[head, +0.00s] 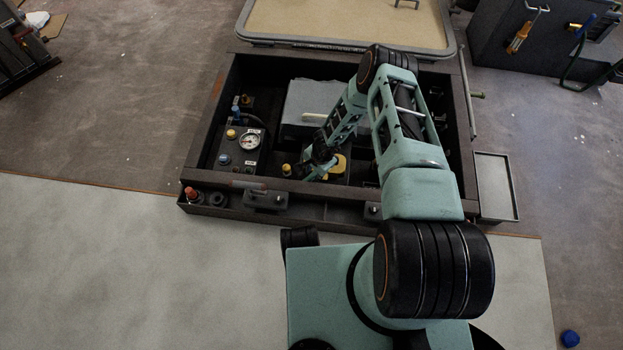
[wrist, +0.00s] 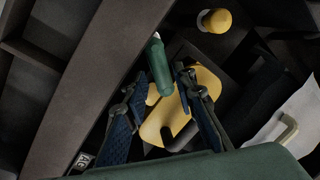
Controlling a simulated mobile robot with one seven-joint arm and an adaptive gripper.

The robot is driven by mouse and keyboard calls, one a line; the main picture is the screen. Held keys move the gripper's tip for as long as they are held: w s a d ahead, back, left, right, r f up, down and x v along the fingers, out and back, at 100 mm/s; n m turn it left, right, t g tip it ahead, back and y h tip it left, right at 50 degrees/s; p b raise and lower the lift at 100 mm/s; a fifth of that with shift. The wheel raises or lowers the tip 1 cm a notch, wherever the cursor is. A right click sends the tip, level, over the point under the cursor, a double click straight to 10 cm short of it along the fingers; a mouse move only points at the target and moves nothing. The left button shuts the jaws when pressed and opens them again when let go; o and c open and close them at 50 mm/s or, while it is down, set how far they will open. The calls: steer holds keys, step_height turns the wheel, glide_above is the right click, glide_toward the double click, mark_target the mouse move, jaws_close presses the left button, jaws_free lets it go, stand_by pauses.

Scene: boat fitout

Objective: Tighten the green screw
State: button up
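In the wrist view a green cylindrical piece (wrist: 160,66), which I take to be the green screw, stands out over a yellow plate (wrist: 207,82). My gripper (wrist: 158,82) is open, with one finger on each side of the green piece's line. The green piece appears between and just beyond the fingertips; I cannot tell whether either finger touches it. In the head view my gripper (head: 318,168) is down inside the dark open box, beside the yellow plate (head: 340,164).
The box's dark front wall (wrist: 85,75) runs close beside my left finger. A yellow knob (wrist: 215,20) stands near the plate. A grey block (head: 305,97) with a pale handle (head: 314,117) lies behind. A gauge panel (head: 249,141) with knobs is at the left.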

mark_target(312, 176)
steer(key=shift+w+a+f+b, duration=0.15)
steer(key=shift+f+b, duration=0.2)
steer(key=shift+f, duration=0.4)
steer(key=shift+w+a+f+b, duration=0.1)
steer(key=shift+f+b, duration=0.3)
steer(key=shift+f, duration=0.35)
steer(key=shift+w+a+f+b, duration=0.15)
steer(key=shift+f+b, duration=0.2)
steer(key=shift+f, duration=0.4)
steer(key=shift+d, duration=0.1)
steer(key=shift+c, duration=0.4)
jaws_close()
